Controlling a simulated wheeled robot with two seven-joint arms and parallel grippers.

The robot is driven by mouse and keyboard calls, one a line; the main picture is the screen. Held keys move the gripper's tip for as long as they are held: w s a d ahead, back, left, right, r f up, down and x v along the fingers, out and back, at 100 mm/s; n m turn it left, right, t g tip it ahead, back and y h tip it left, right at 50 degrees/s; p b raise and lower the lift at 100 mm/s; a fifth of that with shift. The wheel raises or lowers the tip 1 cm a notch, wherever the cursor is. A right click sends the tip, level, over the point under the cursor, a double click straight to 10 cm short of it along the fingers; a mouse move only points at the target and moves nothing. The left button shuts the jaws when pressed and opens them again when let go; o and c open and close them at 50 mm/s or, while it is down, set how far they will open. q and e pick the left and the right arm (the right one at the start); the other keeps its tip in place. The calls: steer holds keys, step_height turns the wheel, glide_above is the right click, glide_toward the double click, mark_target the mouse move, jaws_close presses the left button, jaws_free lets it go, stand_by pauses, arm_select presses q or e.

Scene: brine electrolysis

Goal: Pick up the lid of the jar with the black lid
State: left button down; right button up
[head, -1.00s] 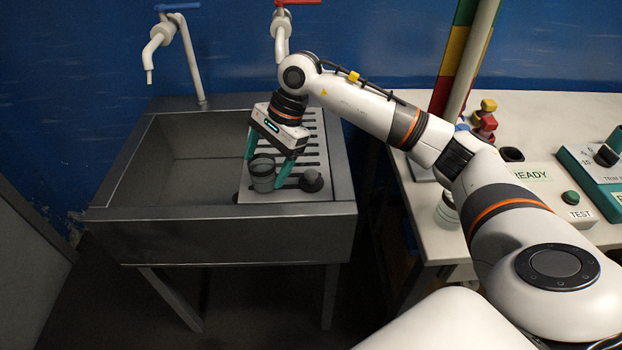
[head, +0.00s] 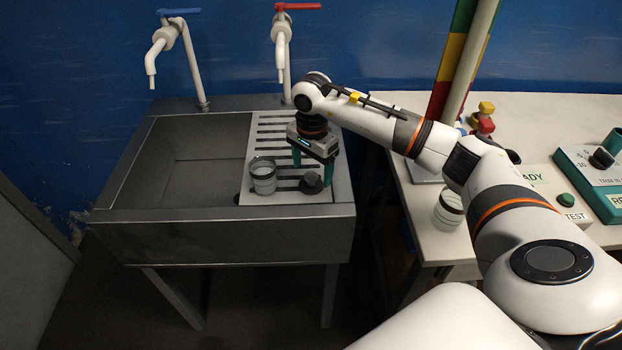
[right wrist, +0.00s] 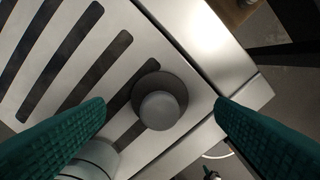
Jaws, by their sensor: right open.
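A dark grey round lid (head: 311,183) with a knob lies on the slotted drainboard of the sink, near its front right corner. In the right wrist view the lid (right wrist: 158,100) shows from above between my two green fingers, apart from both. My right gripper (head: 313,170) is open and empty, fingers pointing down just above the lid. A pale jar with a dark rim (head: 263,178) stands on the drainboard left of the lid. Part of this jar (right wrist: 92,162) shows beside the left finger in the right wrist view. My left gripper is out of view.
The sink basin (head: 190,180) is left of the drainboard (head: 270,196). Two taps (head: 283,40) rise behind it. On the right, a table (head: 560,110) holds another jar (head: 448,212) near its edge, a teal device (head: 590,170) and a striped column (head: 455,60).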

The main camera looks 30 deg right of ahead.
mark_target(311, 174)
steer(key=shift+a+f, duration=0.1)
steer(key=shift+f, duration=1.45)
steer(key=shift+c, duration=0.6)
steer(key=c, duration=0.9)
steer(key=shift+c, duration=0.2)
steer(key=shift+r, duration=0.1)
